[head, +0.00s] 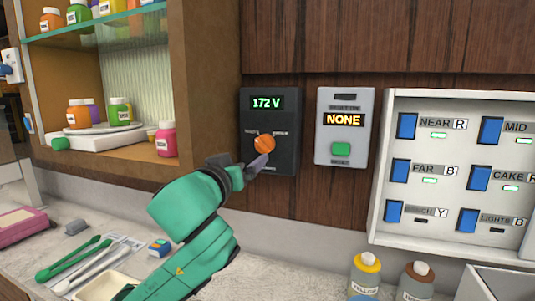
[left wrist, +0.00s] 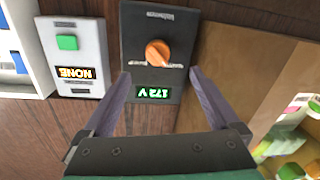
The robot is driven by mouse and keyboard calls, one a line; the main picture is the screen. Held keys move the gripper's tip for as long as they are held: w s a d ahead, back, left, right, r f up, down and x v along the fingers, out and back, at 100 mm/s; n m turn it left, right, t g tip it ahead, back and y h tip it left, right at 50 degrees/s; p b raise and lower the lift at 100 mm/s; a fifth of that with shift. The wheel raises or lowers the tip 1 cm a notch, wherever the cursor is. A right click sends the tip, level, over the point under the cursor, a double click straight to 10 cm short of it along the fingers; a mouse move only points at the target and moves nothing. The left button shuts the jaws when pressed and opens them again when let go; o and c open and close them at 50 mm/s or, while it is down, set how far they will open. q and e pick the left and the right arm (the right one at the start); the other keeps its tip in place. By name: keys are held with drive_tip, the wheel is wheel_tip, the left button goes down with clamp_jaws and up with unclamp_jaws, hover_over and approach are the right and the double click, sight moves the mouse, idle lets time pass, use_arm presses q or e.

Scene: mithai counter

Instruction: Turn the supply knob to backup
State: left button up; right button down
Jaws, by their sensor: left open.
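The supply knob (head: 264,143) is an orange knob on a black panel (head: 286,158) on the wooden wall, under a green display (head: 265,103) reading 172 V. Small labels sit on both sides above the knob, too small to read surely. The knob also shows in the left wrist view (left wrist: 158,53), where the panel appears upside down. My left gripper (head: 257,163) is open just in front of the panel, at the knob's lower side in the head view. In the left wrist view its fingers (left wrist: 160,73) stand apart on either side of the knob's line, not visibly touching it. My right gripper is not in view.
A grey box (head: 344,160) with a NONE display and green button is right of the panel. A white switch board (head: 384,215) with blue switches is further right. A wooden shelf (head: 200,160) with jars is left. Bottles (head: 366,277) and tongs (head: 75,258) are on the counter below.

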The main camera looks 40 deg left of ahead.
use_arm(q)
drive_tip(key=p, duration=0.6)
approach(262, 146)
drive_tip(key=w+a+r, duration=0.1)
drive_tip(key=w, duration=0.1)
drive_tip(key=p+x, duration=0.1)
drive_tip(key=x, duration=0.1)
drive_tip(key=p+x, duration=0.1)
drive_tip(key=x, duration=0.2)
drive_tip(key=p+x, duration=0.1)
drive_tip(key=x, duration=0.1)
drive_tip(key=shift+w+a+f, duration=0.15)
drive_tip(key=shift+f, duration=0.2)
drive_tip(key=shift+w+f, duration=0.1)
drive_tip(key=shift+w, duration=0.3)
drive_tip(key=shift+s, duration=0.2)
drive_tip(key=c, duration=1.4)
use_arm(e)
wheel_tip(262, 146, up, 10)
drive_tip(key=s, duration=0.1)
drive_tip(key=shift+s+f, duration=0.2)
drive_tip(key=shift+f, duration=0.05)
